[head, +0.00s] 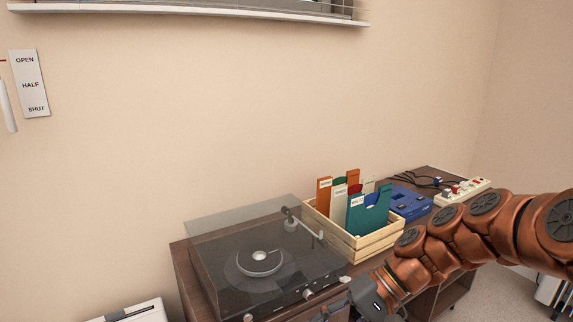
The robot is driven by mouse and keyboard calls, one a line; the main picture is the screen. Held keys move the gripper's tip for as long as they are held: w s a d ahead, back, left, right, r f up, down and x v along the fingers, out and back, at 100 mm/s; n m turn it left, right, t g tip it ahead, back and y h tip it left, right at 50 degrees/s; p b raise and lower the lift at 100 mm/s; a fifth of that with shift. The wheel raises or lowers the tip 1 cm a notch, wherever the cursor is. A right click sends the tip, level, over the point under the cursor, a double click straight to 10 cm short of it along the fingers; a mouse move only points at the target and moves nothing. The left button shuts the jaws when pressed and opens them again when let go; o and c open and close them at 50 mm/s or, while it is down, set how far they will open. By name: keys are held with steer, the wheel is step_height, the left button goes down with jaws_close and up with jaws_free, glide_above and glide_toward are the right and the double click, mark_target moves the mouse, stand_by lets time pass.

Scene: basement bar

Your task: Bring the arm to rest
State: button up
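My arm reaches in from the right edge, its copper-coloured links running down and left in front of the cabinet. My gripper (332,312) is at the bottom edge of the head view, by the front right corner of the record player (262,262). Only a grey part of it shows and the frame cuts it off. I cannot tell whether it is open or shut, or whether it holds anything.
The record player has a clear lid and stands on a dark wooden cabinet (182,262). Right of it are a wooden crate (345,240) of coloured dividers, a blue case (408,203), black cables and a power strip (462,191). A white object (140,312) is at bottom left.

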steer(key=s+d+r+h+p, duration=0.4)
steer(key=s+d+h+p, duration=0.1)
steer(key=s, duration=0.4)
steer(key=s+d+r+n+h+p, duration=0.1)
steer(key=s+d+r+h+p, duration=0.2)
steer(key=s+d+p, duration=0.3)
steer(key=s+h+p, duration=0.1)
steer(key=s, duration=0.3)
steer(key=shift+r+t+h, duration=0.3)
steer(key=shift+r+h, duration=0.1)
steer(key=shift+c, duration=0.6)
